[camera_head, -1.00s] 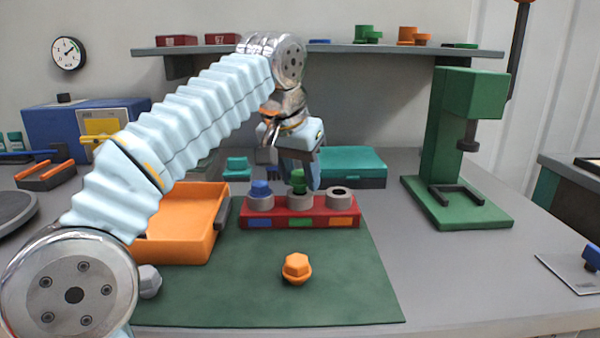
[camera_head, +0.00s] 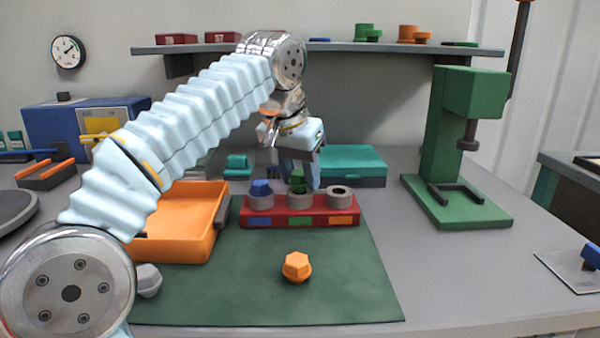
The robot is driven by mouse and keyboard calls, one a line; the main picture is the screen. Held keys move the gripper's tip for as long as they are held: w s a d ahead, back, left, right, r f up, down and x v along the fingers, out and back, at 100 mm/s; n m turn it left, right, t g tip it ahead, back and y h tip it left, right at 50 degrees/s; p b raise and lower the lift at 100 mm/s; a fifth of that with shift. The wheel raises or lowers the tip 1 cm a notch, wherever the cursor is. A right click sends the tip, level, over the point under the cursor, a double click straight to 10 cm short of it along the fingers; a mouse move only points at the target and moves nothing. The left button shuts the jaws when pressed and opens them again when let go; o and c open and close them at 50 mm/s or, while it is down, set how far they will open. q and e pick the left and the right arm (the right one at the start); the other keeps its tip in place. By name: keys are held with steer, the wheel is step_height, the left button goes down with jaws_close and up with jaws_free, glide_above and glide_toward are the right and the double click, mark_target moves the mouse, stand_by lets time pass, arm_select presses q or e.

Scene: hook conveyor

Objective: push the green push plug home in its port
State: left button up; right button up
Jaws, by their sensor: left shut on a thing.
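The green push plug (camera_head: 298,186) stands upright in the middle grey port (camera_head: 301,201) of the red block (camera_head: 285,213), above the green label. Much of the plug shows above the port rim. My left gripper (camera_head: 297,170) is at the plug's top, shut on it; its fingers are partly hidden by my own wrist. The blue plug (camera_head: 261,187) sits in the left port. The right port (camera_head: 340,196) is empty. My right gripper is not in view.
An orange plug (camera_head: 296,267) lies on the green mat (camera_head: 340,285) in front of the block. An orange tray (camera_head: 180,225) stands left of the block, with a grey plug (camera_head: 147,280) near it. A teal box (camera_head: 350,163) is behind. A green press (camera_head: 440,160) stands right.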

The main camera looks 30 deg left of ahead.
arm_select(q)
steer(key=shift+f, duration=0.2)
steer(key=o, duration=1.1)
steer(key=shift+r, duration=0.15)
steer(key=p+v, duration=0.2)
steer(key=v, duration=0.4)
step_height(320, 180, up, 5)
glide_above(294, 209)
steer(key=s, duration=0.2)
steer(key=shift+s+r, duration=0.1)
steer(key=shift+r, duration=0.1)
